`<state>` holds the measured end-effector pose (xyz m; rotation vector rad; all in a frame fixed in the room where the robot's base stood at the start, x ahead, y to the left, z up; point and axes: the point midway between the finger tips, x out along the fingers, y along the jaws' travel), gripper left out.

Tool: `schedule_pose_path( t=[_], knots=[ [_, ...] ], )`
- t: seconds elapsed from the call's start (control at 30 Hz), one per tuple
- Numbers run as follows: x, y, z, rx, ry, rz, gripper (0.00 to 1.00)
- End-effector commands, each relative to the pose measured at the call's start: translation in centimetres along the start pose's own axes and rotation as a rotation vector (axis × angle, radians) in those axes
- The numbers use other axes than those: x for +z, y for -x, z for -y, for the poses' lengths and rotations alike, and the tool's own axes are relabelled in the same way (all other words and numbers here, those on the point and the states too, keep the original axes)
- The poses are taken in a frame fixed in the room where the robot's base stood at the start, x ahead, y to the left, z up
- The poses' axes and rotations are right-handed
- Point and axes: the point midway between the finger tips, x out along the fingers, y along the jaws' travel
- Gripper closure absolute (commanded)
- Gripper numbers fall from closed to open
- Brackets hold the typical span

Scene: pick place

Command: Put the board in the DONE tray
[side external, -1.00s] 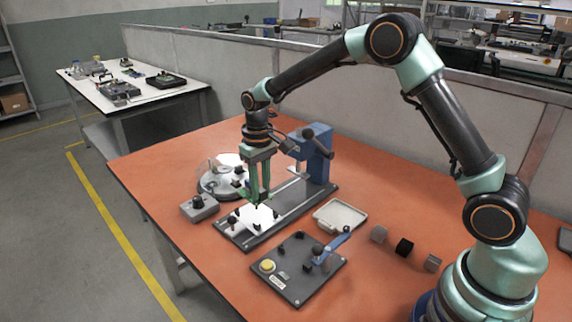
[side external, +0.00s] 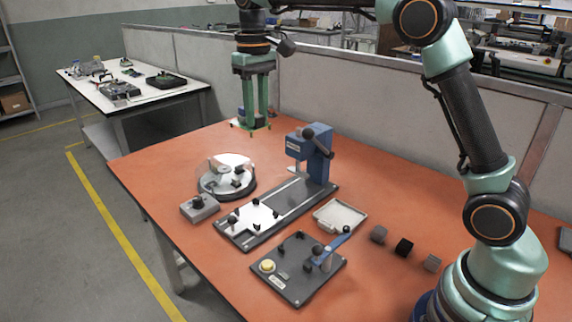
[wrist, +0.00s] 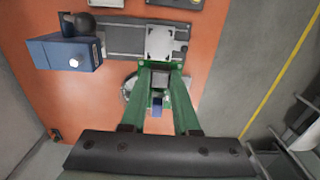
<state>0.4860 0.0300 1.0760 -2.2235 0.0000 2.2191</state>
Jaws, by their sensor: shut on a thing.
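My gripper (side external: 252,126) is raised above the bench and shut on the board. The board (side external: 238,124) is a small green piece at the fingertips, apart from the bench top. In the wrist view a green edge of the board (wrist: 158,64) shows between the green fingers, with a grey block on it. Much of the board is hidden by the fingers. A shallow pale tray (side external: 340,216) lies right of the fixture, and it looks empty. I cannot read any label on it, so I cannot confirm it is the DONE tray.
A dark fixture with a white plate (side external: 255,216) and a blue lever press (side external: 313,152) stands mid-bench. A round dish with a clear cover (side external: 226,178), a grey button box (side external: 199,208) and a control panel (side external: 300,270) surround it. Small blocks (side external: 404,247) lie at right.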

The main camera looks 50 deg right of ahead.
Motion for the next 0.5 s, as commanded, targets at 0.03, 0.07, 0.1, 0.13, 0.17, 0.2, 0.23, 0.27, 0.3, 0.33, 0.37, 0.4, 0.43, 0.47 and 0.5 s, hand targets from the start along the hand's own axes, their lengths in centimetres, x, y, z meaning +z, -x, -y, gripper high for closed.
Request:
schedule_pose_path(
  t=[0.03, 0.07, 0.1, 0.13, 0.17, 0.2, 0.23, 0.27, 0.3, 0.33, 0.37, 0.4, 0.43, 0.47, 0.5],
  knots=[
    [-0.1, 0.7, 0.0, 0.000, 0.000, -0.002, 1.00],
    [-0.1, 1.1, 0.0, 0.000, 0.000, -0.001, 1.00],
    [-0.1, 1.7, 0.0, 0.000, 0.000, -0.001, 1.00],
    [0.0, 2.2, 0.0, 0.000, 0.000, -0.002, 1.00],
    [0.0, 2.4, 0.0, 0.000, 0.000, 0.000, 1.00],
    [0.0, 2.6, 0.0, 0.000, 0.000, 0.000, 1.00],
    [-0.1, 2.9, 0.0, 0.000, 0.000, 0.000, 1.00],
    [-0.1, 3.1, 0.0, 0.000, 0.000, 0.000, 1.00],
    [-0.1, 3.4, 0.0, 0.000, 0.000, 0.000, 1.00],
    [-0.1, 3.6, 0.0, 0.000, 0.000, 0.000, 1.00],
    [-0.1, 3.8, 0.0, 0.000, 0.000, 0.000, 1.00],
    [-0.1, 4.1, 0.0, 0.000, 0.000, 0.001, 1.00],
    [-0.1, 4.3, 0.0, 0.000, 0.000, 0.001, 1.00],
    [-0.1, 4.6, 0.0, 0.000, 0.000, 0.000, 1.00],
    [0.0, 4.9, 0.0, 0.000, 0.000, 0.001, 1.00]
  ],
)
